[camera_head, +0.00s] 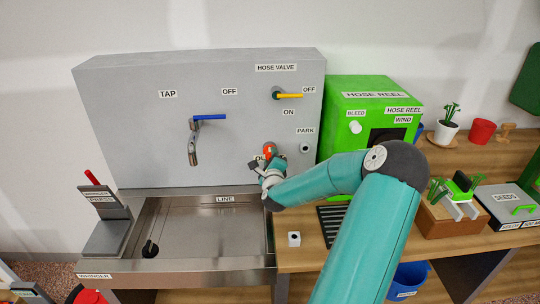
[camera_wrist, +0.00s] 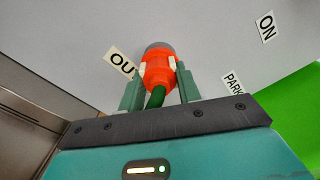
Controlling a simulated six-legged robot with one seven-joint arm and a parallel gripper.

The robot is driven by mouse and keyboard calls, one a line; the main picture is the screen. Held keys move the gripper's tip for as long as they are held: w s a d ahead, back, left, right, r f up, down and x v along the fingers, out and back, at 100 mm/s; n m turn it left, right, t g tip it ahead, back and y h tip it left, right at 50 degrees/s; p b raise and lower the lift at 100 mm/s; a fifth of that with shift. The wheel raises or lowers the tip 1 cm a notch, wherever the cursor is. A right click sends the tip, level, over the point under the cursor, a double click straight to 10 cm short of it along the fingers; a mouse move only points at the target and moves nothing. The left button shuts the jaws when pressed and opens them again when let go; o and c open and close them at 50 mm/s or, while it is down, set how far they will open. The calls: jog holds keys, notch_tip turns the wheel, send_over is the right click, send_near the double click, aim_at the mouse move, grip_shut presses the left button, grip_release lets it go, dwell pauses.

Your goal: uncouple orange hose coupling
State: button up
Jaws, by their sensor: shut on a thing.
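The orange hose coupling (camera_head: 269,150) is at the grey wall panel, just left of the small PARK fitting (camera_head: 305,149). In the wrist view the coupling (camera_wrist: 158,72) has a grey end toward the panel and a green hose (camera_wrist: 155,97) coming out of its near side. My gripper (camera_head: 268,163) is shut on it, with one finger on each side, as the wrist view of my gripper (camera_wrist: 157,82) shows. The OUT label (camera_wrist: 121,63) is beside it, partly covered. I cannot tell whether the coupling is still seated on its outlet.
The yellow hose valve handle (camera_head: 290,96) is above, pointing right near OFF. A blue-handled tap (camera_head: 208,117) hangs over the steel sink (camera_head: 190,230). The green hose reel box (camera_head: 350,100) stands right of the panel.

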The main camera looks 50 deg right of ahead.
jog(key=n, duration=0.4)
jog(key=shift+w+a+r, duration=0.1)
jog(key=shift+w+r, duration=0.05)
jog(key=shift+n, duration=1)
jog(key=shift+s+a, duration=0.45)
jog(key=shift+s, duration=0.15)
jog(key=shift+v, duration=1.25)
